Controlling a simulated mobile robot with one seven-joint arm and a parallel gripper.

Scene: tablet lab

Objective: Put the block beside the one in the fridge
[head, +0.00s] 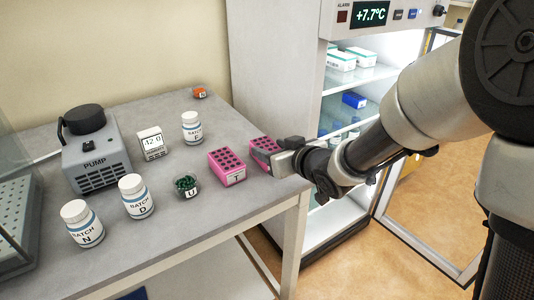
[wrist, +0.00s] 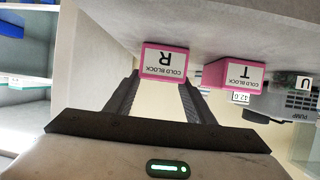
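Two pink cold blocks stand near the table's right edge: block T (head: 227,167) and block R (head: 264,149). In the wrist view, block R (wrist: 165,62) is straight ahead and block T (wrist: 236,74) is to its right. My gripper (head: 283,158) is beside block R, in front of its labelled face. In the wrist view my gripper's fingers (wrist: 161,80) are apart, with their tips at block R's sides; I cannot tell whether they touch it. The open fridge (head: 330,165) holds a blue block-like item (head: 354,100) on a middle shelf.
On the table (head: 150,235) are a pump (head: 95,155), a timer-like display (head: 152,143), white bottles N (head: 82,224), D (head: 136,197) and another (head: 192,128), a dish U (head: 187,186) and an orange item (head: 199,93). The fridge's glass door (head: 425,240) stands open at right.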

